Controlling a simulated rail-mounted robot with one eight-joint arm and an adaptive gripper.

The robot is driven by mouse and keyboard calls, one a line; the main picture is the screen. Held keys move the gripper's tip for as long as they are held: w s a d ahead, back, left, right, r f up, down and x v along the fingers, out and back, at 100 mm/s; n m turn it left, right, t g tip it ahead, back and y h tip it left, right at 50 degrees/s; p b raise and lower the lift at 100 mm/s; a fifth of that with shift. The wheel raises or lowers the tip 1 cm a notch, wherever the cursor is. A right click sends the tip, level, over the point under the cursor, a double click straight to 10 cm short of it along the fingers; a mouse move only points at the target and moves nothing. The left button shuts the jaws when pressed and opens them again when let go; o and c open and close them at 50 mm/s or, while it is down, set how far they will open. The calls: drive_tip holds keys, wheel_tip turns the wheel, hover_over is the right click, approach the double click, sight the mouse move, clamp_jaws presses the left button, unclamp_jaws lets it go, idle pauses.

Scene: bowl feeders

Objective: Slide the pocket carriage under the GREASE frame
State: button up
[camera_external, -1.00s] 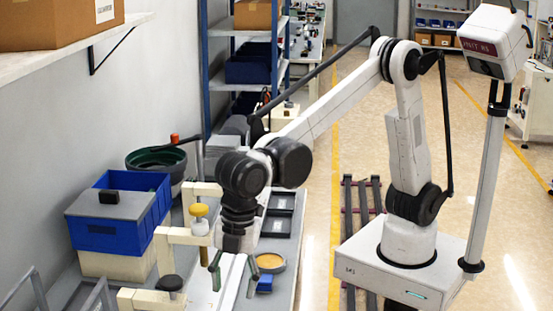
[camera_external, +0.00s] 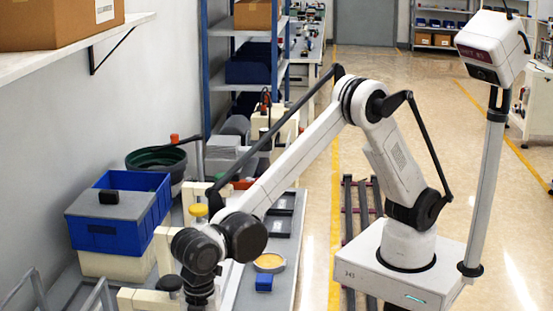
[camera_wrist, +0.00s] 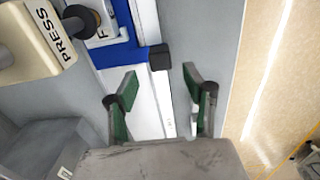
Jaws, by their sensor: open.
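In the wrist view my gripper (camera_wrist: 160,88) is open, its two green-padded fingers spread over a white rail (camera_wrist: 150,108). A blue carriage (camera_wrist: 122,52) with a black block (camera_wrist: 160,57) at its end sits on the rail, just beyond the fingertips. The fingers do not touch it. A cream frame marked PRESS (camera_wrist: 40,45) stands left of the carriage, with a dark knob beside it. I cannot read a GREASE label in any view. In the external view my arm hides the carriage, and my fingers are below the picture's edge.
In the external view, cream frames carry a yellow knob (camera_external: 198,211) and a black knob (camera_external: 170,283). A blue bin (camera_external: 100,235) and a green bowl (camera_external: 157,160) stand left and behind. A yellow dish (camera_external: 269,262) and a small blue block (camera_external: 264,283) lie to the right.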

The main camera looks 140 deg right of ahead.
wheel_tip(320, 180, down, 7)
drive_tip(key=shift+r, duration=0.1)
idle(0.4)
clamp_jaws()
